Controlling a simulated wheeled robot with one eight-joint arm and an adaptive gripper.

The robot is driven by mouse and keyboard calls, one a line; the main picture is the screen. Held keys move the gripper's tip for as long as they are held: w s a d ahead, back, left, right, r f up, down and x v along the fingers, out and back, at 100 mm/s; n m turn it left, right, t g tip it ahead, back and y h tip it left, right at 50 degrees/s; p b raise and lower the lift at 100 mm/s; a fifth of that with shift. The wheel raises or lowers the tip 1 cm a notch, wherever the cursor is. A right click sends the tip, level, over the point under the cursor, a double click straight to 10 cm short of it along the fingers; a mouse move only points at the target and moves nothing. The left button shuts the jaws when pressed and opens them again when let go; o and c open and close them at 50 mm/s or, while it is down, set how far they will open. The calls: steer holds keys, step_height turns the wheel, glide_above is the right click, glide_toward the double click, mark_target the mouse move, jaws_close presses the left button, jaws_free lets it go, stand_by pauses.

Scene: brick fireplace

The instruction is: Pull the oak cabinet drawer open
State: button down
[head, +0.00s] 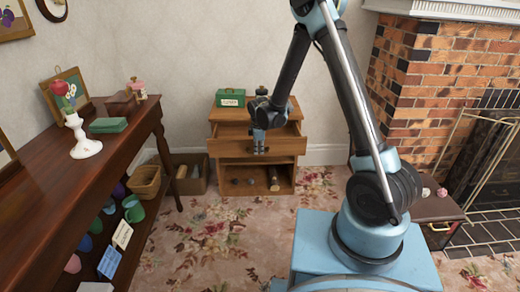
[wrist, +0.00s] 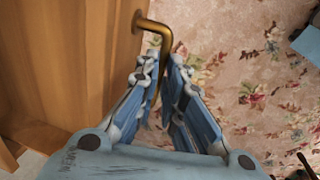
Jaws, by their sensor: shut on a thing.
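The oak cabinet (head: 282,172) stands against the back wall in the head view. Its drawer (head: 285,147) is partly open, with the front standing out from the cabinet and some of the inside showing. My gripper (head: 260,150) is in front of the drawer front. In the wrist view, a bent brass handle (wrist: 158,30) sticks out from the wooden front (wrist: 85,60). My gripper (wrist: 163,75) is shut on the handle, whose lower part runs between the fingers and is partly hidden.
A green box (head: 230,97) and a dark object stand on the cabinet top. A brick fireplace (head: 425,75) is at right. Patterned carpet (head: 215,230) lies clear before the cabinet.

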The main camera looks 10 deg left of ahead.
steer(key=shift+s+a, duration=0.1)
steer(key=shift+a, duration=0.1)
steer(key=c, duration=1.7)
jaws_free()
steer(key=shift+f, duration=0.15)
steer(key=shift+d, duration=0.15)
steer(key=shift+d, duration=0.1)
steer(key=shift+r, duration=0.2)
steer(key=r, duration=0.3)
steer(key=s+r, duration=0.1)
steer(key=r, duration=0.3)
steer(key=s+r, duration=0.1)
steer(key=r, duration=0.3)
steer(key=shift+d+r, duration=0.2)
steer(key=shift+d, duration=0.05)
